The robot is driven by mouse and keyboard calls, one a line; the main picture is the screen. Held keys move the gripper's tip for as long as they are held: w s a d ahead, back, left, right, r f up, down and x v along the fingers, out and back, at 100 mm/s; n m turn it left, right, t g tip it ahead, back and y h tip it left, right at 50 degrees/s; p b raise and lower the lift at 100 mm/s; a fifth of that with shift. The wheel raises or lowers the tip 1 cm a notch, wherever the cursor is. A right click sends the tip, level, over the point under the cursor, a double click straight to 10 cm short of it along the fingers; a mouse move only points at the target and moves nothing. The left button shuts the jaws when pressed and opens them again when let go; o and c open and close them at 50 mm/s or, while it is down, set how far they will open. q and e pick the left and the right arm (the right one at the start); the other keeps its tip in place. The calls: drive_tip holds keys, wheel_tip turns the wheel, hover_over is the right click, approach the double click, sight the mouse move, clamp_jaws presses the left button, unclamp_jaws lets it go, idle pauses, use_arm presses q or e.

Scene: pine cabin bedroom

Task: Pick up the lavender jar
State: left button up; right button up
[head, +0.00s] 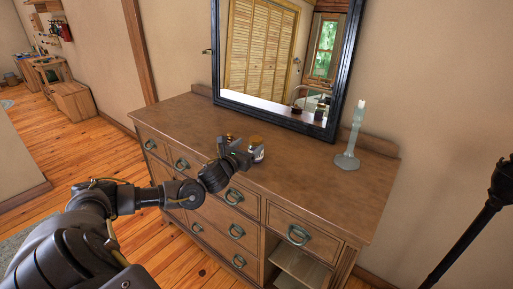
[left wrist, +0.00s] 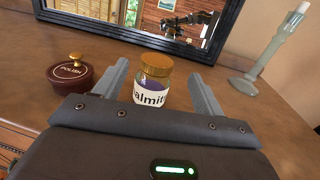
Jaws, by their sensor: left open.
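The lavender jar (left wrist: 153,88) is a small glass jar with a gold lid, purple contents and a white label partly reading "almit". My left gripper (left wrist: 158,72) is open. In the left wrist view the jar appears between its two fingers, with a gap on each side. In the head view the gripper (head: 241,151) is at the jar's left and partly covers it. My right gripper is not in view.
A dark red polish tin (left wrist: 70,76) with a gold knob stands left of the left gripper. A black-framed mirror (head: 337,75) stands behind. A pale candlestick (head: 348,158) with a candle is farther right. The dresser top between jar and candlestick is clear.

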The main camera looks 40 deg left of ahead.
sight(255, 139)
use_arm(q)
drive_tip(key=shift+w, duration=0.55)
drive_tip(key=shift+w+a, duration=0.1)
drive_tip(key=shift+a+r, duration=0.1)
drive_tip(key=w+p, duration=0.1)
drive_tip(key=w, duration=0.1)
drive_tip(key=w+a+p, duration=0.1)
drive_tip(key=w, duration=0.1)
drive_tip(key=shift+w, duration=0.5)
drive_tip(key=shift+f, duration=0.2)
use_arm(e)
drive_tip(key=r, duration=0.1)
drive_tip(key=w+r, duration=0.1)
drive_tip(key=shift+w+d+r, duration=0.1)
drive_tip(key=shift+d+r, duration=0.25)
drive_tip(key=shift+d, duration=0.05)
use_arm(q)
drive_tip(key=c, duration=1.2)
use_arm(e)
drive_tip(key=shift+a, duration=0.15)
